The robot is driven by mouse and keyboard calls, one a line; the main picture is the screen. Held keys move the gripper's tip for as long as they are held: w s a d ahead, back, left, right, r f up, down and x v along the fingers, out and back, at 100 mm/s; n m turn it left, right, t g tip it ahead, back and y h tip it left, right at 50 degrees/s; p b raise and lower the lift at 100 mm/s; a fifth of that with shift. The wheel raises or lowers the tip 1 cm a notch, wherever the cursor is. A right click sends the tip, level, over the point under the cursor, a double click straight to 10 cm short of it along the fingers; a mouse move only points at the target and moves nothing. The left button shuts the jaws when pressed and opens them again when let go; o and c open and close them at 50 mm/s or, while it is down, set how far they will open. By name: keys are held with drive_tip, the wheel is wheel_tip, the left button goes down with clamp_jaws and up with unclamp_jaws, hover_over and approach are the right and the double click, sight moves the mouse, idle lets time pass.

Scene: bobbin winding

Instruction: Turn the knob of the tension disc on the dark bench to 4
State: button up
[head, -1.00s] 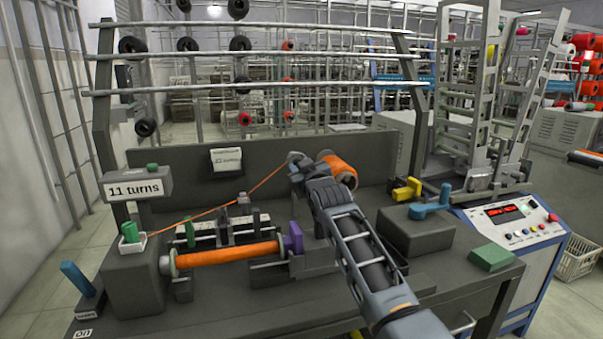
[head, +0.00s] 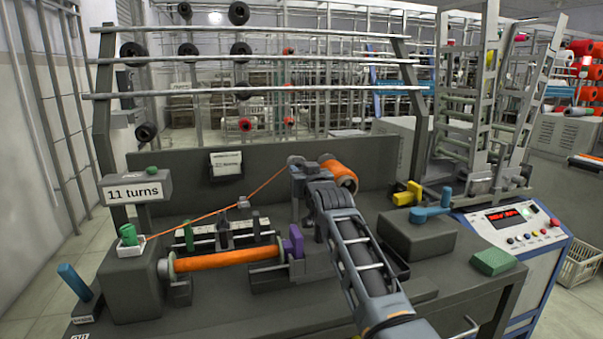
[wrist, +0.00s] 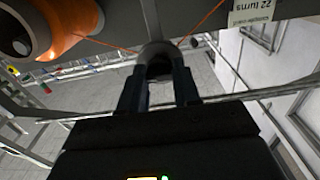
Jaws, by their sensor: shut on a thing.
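The tension disc's round dark knob (wrist: 158,58) sits between my two fingertips in the wrist view. My gripper (wrist: 158,80) is shut on it, one finger on each side. In the head view my gripper (head: 298,172) is at the dark bench's (head: 200,320) upright back panel, and only a small grey rounded part of the tension disc (head: 293,159) shows above it. An orange thread (head: 250,196) runs from the disc down to the left. The knob's scale and pointer cannot be read in either view.
An orange spool (head: 340,173) is close right of my gripper; it also shows in the wrist view (wrist: 75,22). A purple lever (head: 294,242) and orange-wound bobbin (head: 225,260) lie below left. A grey block with a blue handle (head: 432,210) stands to the right.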

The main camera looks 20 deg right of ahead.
drive_tip(key=shift+f, duration=0.15)
drive_tip(key=o, duration=1.1)
drive_tip(key=shift+c, duration=0.2)
drive_tip(key=s+d+r, duration=0.6)
drive_tip(key=d+r, duration=0.4)
drive_tip(key=r, duration=0.1)
drive_tip(key=shift+p, duration=0.3)
drive_tip(key=shift+s, duration=0.1)
